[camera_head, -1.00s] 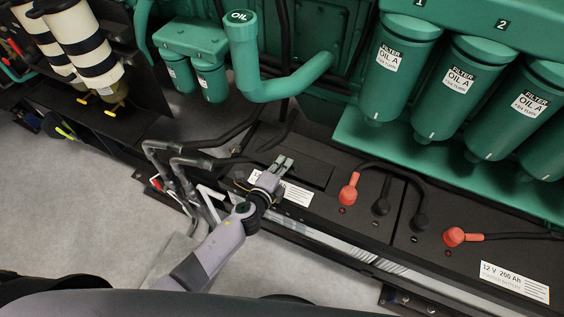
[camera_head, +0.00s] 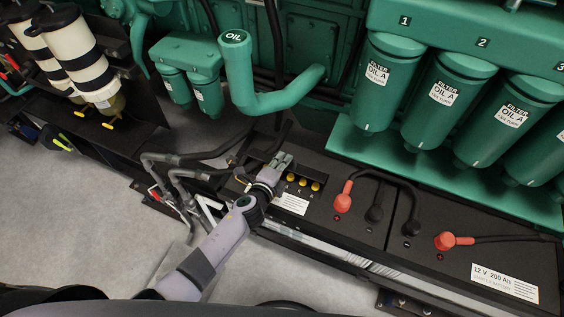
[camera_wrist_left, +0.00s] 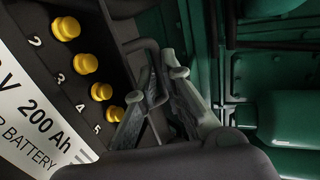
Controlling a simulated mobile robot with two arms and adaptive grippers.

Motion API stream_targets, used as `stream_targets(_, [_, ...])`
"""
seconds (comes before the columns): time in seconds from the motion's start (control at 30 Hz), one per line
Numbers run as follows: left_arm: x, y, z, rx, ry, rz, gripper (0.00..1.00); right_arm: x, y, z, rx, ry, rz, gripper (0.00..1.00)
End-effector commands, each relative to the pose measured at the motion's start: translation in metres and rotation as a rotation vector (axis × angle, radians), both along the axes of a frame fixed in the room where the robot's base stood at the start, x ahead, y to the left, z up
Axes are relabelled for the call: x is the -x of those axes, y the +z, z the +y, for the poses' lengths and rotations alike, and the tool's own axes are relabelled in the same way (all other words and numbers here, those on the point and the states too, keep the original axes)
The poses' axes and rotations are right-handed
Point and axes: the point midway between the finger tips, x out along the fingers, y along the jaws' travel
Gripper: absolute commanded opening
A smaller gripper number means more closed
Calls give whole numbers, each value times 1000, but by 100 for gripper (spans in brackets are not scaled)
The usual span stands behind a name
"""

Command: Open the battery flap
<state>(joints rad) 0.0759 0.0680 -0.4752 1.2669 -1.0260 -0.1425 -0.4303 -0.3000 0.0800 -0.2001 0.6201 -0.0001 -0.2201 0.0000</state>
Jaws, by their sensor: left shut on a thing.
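The battery (camera_head: 355,215) is a long black box along the engine's foot. Its dark battery flap (camera_head: 312,170) is raised at the back, and a row of yellow caps (camera_head: 303,181) shows in front of it. The caps also show large in the left wrist view (camera_wrist_left: 85,63), numbered, beside the white label (camera_wrist_left: 30,115). My left gripper (camera_head: 284,160) is at the left end of the caps, shut on the flap's edge. In the left wrist view its fingers (camera_wrist_left: 158,85) close around a thin dark part. Much of the flap is hidden or blends into the dark. My right gripper is not in view.
Red terminal caps (camera_head: 343,197) and black cables lie just right of the flap. Green oil filters (camera_head: 430,105) hang above the battery. A green oil filler pipe (camera_head: 240,75) stands behind my gripper. The floor (camera_head: 80,220) in front is clear.

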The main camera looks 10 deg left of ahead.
Motion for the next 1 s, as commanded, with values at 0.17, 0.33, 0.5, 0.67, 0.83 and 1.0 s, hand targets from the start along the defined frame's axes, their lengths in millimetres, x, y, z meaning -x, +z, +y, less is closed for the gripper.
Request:
stream_targets(0.17, [-5, 9, -1, 3, 0, -16, 0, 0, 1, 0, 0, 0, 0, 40])
stream_targets(0.33, [-5, 9, -1, 3, 0, -17, 11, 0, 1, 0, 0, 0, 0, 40])
stream_targets(0.5, [-5, 9, -1, 3, 0, -16, 17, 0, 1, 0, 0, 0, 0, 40])
stream_targets(0.67, [-5, 8, 0, 2, 0, -14, 17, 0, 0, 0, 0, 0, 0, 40])
stream_targets(0.83, [-4, 7, 0, 2, 0, -13, 17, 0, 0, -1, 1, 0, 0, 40])
stream_targets(1.0, [4, 9, 3, 0, 0, -13, 17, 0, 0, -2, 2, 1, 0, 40])
